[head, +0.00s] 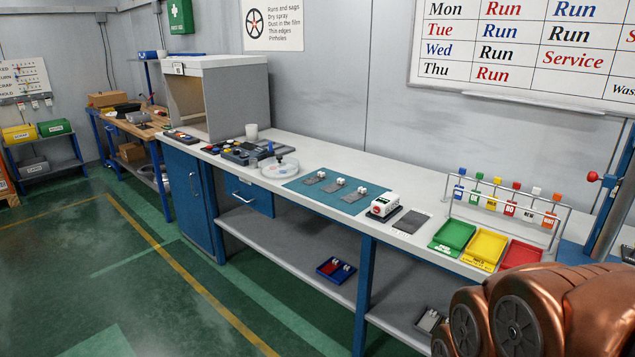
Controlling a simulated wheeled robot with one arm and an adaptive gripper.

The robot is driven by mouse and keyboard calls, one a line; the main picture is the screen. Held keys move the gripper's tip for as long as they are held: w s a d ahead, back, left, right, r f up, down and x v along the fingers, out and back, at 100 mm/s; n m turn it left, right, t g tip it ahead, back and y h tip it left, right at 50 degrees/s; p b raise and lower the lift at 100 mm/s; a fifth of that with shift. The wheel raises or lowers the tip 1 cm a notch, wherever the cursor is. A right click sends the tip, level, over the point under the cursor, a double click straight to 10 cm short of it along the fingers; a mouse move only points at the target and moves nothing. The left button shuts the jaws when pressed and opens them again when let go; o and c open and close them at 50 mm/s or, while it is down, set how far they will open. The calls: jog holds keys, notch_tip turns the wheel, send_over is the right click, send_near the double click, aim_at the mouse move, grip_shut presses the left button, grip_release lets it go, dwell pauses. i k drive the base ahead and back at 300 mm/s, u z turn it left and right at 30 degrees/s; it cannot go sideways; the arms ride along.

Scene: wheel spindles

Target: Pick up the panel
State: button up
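Several flat grey pieces that may be panels lie on the workbench, and I cannot tell which one is the panel. Three small grey plates, the left one (314,179), the middle one (332,187) and the right one (353,197), lie on a teal mat (300,187), each near a small white block. A larger grey plate (411,222) lies right of a white device (384,207). My copper-coloured arm shows at the bottom right, far from the small plates. My gripper is out of view.
Green (453,236), yellow (484,249) and red (520,254) trays stand below a rack of coloured tags (505,203). A round clear dish (279,170) and a grey booth (233,95) stand farther left. The lower shelf holds a blue tray (336,269). The floor at left is clear.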

aim_at(320, 176)
jog(key=z, duration=0.05)
jog(key=i, duration=0.95)
jog(key=u, duration=0.7)
jog(key=i, duration=1.75)
jog(key=u, duration=0.75)
